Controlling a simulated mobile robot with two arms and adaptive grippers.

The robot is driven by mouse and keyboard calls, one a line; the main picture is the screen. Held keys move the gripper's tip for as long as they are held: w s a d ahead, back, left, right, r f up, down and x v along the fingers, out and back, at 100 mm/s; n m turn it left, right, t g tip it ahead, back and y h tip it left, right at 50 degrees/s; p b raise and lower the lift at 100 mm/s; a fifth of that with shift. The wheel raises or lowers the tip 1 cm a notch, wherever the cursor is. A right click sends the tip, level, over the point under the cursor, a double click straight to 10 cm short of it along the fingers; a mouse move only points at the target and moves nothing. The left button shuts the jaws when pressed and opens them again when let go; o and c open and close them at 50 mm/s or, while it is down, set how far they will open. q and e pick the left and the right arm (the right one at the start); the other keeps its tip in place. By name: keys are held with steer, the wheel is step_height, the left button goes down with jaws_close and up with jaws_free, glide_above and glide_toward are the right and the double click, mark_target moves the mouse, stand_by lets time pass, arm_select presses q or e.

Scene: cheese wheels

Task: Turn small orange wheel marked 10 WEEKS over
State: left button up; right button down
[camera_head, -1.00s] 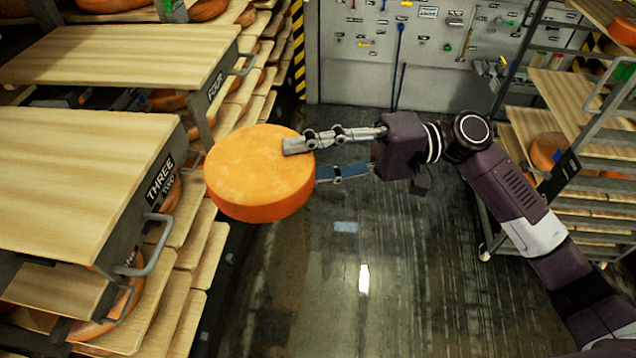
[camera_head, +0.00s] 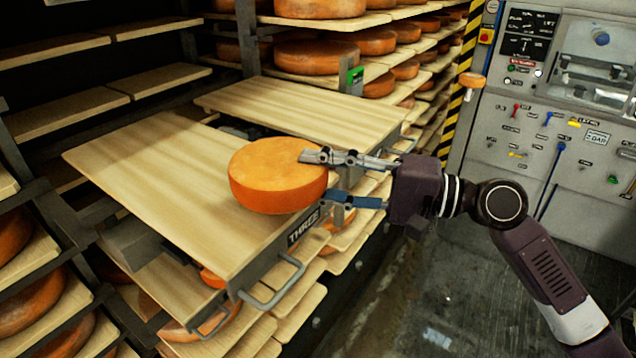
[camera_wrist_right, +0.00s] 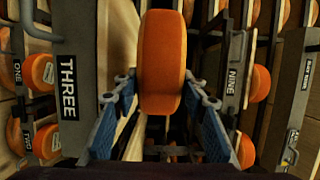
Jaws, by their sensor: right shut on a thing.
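An orange cheese wheel (camera_head: 272,180) is held flat, its broad face up, over the front right part of the board marked THREE (camera_head: 150,170). My right gripper (camera_head: 317,177) is shut on the wheel's right edge, one finger on the top face and one below. In the right wrist view the wheel (camera_wrist_right: 162,55) shows edge-on between the two fingers (camera_wrist_right: 160,92). No 10 WEEKS mark is readable on it. I cannot tell whether it touches the board. My left gripper is not in view.
A second pulled-out board (camera_head: 300,115) lies behind. A metal handle (camera_head: 272,285) sticks out from board THREE's front. Racks with several other wheels (camera_head: 318,57) surround the boards. A grey control panel (camera_head: 550,120) stands at the right. Much of board THREE is bare.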

steer(key=shift+f+b, duration=0.7)
step_height(320, 180, down, 2)
steer(key=shift+f+b, duration=0.1)
steer(key=shift+b, duration=0.9)
steer(key=shift+f, duration=0.1)
steer(key=shift+f, duration=0.2)
steer(key=c, duration=1.5)
jaws_free()
steer(key=o, duration=0.4)
steer(key=shift+s+f, duration=0.1)
